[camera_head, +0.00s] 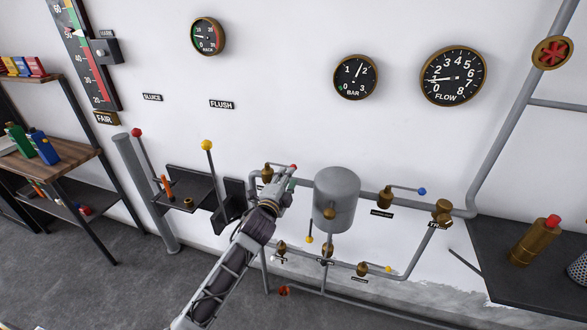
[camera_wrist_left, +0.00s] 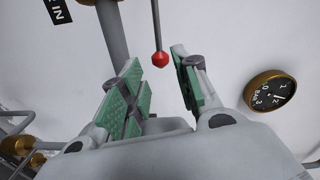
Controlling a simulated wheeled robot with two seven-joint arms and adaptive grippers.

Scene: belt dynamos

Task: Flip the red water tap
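The red water tap shows as a round red knob (camera_head: 293,167) just past my left gripper in the head view. Its brass valve body (camera_head: 267,173) sits on the pipe to the left of the knob. My left gripper (camera_head: 286,182) is at the tap and partly hides its lever. In the left wrist view the red knob (camera_wrist_left: 160,60) hangs at the end of a thin straight lever (camera_wrist_left: 156,25). The two green-padded fingers of my left gripper (camera_wrist_left: 162,80) are apart, with the knob in the gap between them. I cannot tell whether either pad touches it. My right gripper is not in view.
A grey tank (camera_head: 337,199) stands close to the right of the gripper. A blue-knobbed tap (camera_head: 421,191) is further right. A yellow-knobbed lever (camera_head: 207,146) and a red-knobbed lever (camera_head: 137,133) stand to the left. A BAR gauge (camera_wrist_left: 269,92) shows in the wrist view.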

